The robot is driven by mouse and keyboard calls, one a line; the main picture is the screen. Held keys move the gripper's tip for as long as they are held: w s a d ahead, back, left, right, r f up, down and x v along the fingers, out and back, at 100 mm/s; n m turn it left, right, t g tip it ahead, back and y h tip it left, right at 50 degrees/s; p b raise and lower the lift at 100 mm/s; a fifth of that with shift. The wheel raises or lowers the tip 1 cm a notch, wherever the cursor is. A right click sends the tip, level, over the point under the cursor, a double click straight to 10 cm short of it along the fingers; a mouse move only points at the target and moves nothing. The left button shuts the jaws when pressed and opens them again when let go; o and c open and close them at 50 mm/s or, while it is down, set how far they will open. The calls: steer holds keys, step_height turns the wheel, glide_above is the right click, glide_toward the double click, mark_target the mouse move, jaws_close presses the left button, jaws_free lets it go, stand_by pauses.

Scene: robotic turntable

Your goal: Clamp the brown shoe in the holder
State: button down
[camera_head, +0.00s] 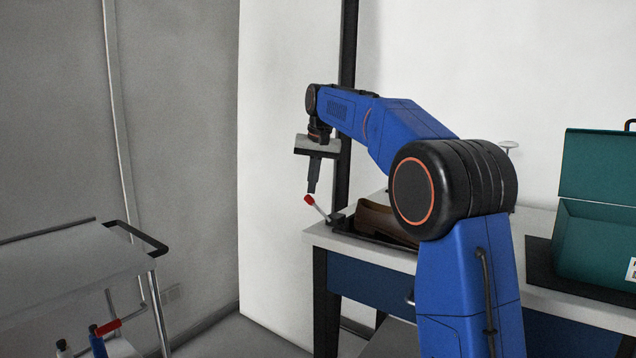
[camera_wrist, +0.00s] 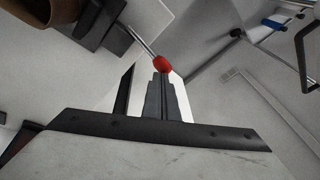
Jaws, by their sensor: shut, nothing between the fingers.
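The brown shoe (camera_head: 382,219) lies in the dark holder (camera_head: 341,224) on the workbench, partly hidden behind my arm. In the wrist view a brown part of the shoe (camera_wrist: 29,11) shows at the top left, beside the dark holder (camera_wrist: 100,25). The holder's lever has a red knob (camera_head: 309,199), raised and tilted to the left. In the wrist view the red knob (camera_wrist: 162,65) is just beyond my fingertips. My gripper (camera_head: 312,188) is shut and empty, pointing down, its tips right above the knob. Whether they touch it I cannot tell.
The white-topped workbench (camera_head: 318,237) has a teal toolbox (camera_head: 595,240) on its right side. A grey cart (camera_head: 70,270) with a black handle stands at the left. Open floor (camera_head: 240,338) lies between cart and bench. A white wall panel stands behind.

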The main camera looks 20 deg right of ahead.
steer(key=shift+w+a+f, duration=0.2)
steer(key=shift+w+f, duration=0.05)
steer(key=shift+w, duration=0.05)
steer(key=shift+a+f, duration=0.1)
steer(key=shift+f, duration=0.1)
stand_by(0.3)
step_height(320, 180, up, 13)
steer(key=w, duration=0.1)
stand_by(0.9)
steer(key=shift+r, duration=0.1)
